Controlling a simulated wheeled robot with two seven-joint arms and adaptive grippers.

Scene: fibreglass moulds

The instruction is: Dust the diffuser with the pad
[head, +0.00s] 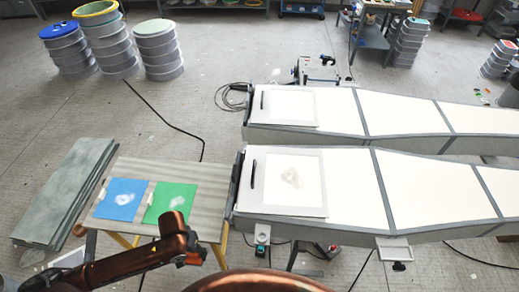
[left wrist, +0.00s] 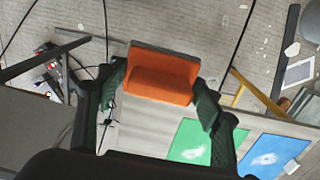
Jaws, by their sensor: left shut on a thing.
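My left gripper (left wrist: 158,90) is shut on an orange pad (left wrist: 163,82) with a grey-brown upper face. The pad is clear of any surface in the left wrist view. A dark strip lies left of the smudge. My right gripper is not in view.
A small table (head: 150,170) left of the forms carries a blue sheet (head: 120,199) and a green sheet (head: 171,202), both with pale smudges. Grey boards (head: 68,190) lie farther left. A second white form (head: 400,112) stands behind. Cables cross the floor.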

